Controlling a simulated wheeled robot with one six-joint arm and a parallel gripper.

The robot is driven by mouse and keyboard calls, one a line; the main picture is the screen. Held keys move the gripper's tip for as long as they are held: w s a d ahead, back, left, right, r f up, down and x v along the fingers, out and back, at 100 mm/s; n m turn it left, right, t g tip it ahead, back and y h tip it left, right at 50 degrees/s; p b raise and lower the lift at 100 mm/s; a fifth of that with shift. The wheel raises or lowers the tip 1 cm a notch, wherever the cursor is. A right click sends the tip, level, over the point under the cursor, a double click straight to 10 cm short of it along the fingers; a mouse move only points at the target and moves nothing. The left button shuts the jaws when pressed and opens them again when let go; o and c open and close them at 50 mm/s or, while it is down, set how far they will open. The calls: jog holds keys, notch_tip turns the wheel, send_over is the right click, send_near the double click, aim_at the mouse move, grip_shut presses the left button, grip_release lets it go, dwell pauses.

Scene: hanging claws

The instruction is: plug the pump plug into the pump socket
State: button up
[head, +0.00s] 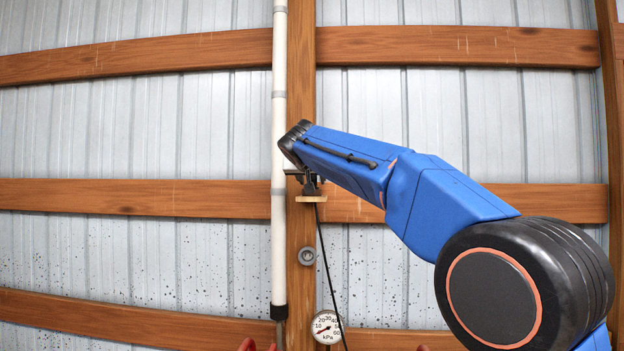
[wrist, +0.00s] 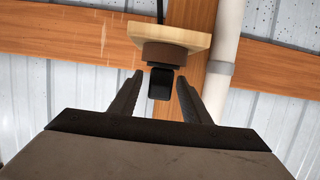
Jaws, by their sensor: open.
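The black plug (wrist: 160,84) stands in a brown round holder (wrist: 165,55) on a small wooden shelf (wrist: 185,40). My gripper (wrist: 160,79) is open, one fingertip on each side of the plug, with visible gaps; I cannot tell how deep the plug sits between them. In the head view my gripper is small and dark just above the shelf (head: 311,199), and the plug there is hard to separate from it. A grey round fitting (head: 307,256) on the post below the shelf looks like the pump socket; it is not in the wrist view.
A white vertical pipe (head: 279,130) runs close to the left of the shelf. A black cable (head: 326,265) hangs from the shelf past a kPa gauge (head: 326,327). Wooden rails (head: 120,197) cross the metal wall.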

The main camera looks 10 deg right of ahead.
jog(key=v, duration=1.7)
jog(key=shift+r, duration=0.25)
jog(key=shift+s+a, duration=0.15)
jog(key=s+d+f+n+g+y, duration=0.1)
jog(key=s+d+f+g, duration=0.1)
jog(key=s+d+f, duration=0.5)
jog(key=s+d+f+n+g, duration=0.1)
jog(key=s+f, duration=0.3)
jog(key=f, duration=0.8)
jog(key=s+d+f+n+g+y, duration=0.1)
jog(key=s+d+f+g, duration=0.1)
jog(key=s+d+f, duration=0.5)
jog(key=s+f+g+y, duration=0.1)
jog(key=s+f, duration=0.6)
jog(key=f, duration=0.3)
jog(key=s+a+f+g, duration=0.1)
jog(key=s+f, duration=0.5)
jog(key=f, duration=0.4)
jog(key=s+a+f+g+y, duration=0.1)
jog(key=s+f+g, duration=0.1)
jog(key=s+f, duration=0.5)
notch_tip(320, 180, down, 4)
jog(key=shift+s+r+n+y, duration=0.1)
jog(key=shift+s+n+y, duration=0.2)
jog(key=shift+o, duration=0.5)
jog(key=shift+d, duration=0.1)
